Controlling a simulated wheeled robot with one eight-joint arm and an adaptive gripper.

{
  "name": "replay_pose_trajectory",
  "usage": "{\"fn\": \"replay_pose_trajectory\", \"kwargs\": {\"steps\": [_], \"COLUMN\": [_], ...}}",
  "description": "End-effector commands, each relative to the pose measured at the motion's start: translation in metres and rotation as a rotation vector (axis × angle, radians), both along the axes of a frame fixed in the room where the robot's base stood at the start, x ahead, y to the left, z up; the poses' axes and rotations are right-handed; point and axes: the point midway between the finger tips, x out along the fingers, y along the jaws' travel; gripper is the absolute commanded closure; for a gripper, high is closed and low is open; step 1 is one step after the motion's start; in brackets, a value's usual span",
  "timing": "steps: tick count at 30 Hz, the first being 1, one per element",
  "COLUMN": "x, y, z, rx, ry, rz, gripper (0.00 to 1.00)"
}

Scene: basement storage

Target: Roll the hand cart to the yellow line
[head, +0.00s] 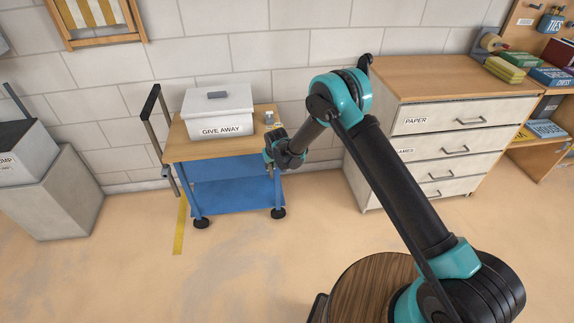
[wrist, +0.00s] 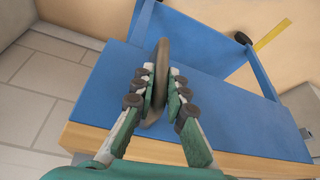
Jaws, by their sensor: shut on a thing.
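The hand cart (head: 220,170) stands by the wall, with a wooden top, blue shelves, black wheels and an upright black handle (head: 151,100) at its left end. The yellow line (head: 179,235) runs along the floor just left of the cart's near left wheel (head: 202,223). It also shows in the wrist view (wrist: 270,37). My gripper (head: 270,158) is at the cart's right end. In the wrist view my gripper (wrist: 162,95) is shut on a rounded grey-brown bar (wrist: 162,60) beside the cart's blue panel (wrist: 215,105). How the bar joins the cart is hidden.
A white GIVE AWAY box (head: 218,112) sits on the cart top. A pale drawer cabinet (head: 450,125) stands to the right, a grey bin (head: 55,190) to the left. A round wooden surface (head: 365,290) is in front. The floor left of the line is clear.

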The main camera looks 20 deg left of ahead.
Motion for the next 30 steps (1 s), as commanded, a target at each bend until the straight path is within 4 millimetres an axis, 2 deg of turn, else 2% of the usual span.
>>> {"fn": "replay_pose_trajectory", "kwargs": {"steps": [3, 9, 15, 26, 27, 30], "x": [-0.015, -0.028, -0.033, -0.035, -0.035, -0.035], "y": [0.020, 0.039, 0.048, 0.051, 0.051, 0.051], "z": [0.000, 0.000, 0.000, 0.000, 0.000, 0.000], "rx": [0.000, 0.000, 0.000, 0.003, 0.005, 0.004], "ry": [0.001, 0.002, 0.001, 0.002, 0.002, 0.003], "rz": [0.004, 0.002, 0.001, 0.004, 0.004, 0.004], "gripper": [1.00, 1.00, 1.00, 1.00, 0.84, 0.72]}}
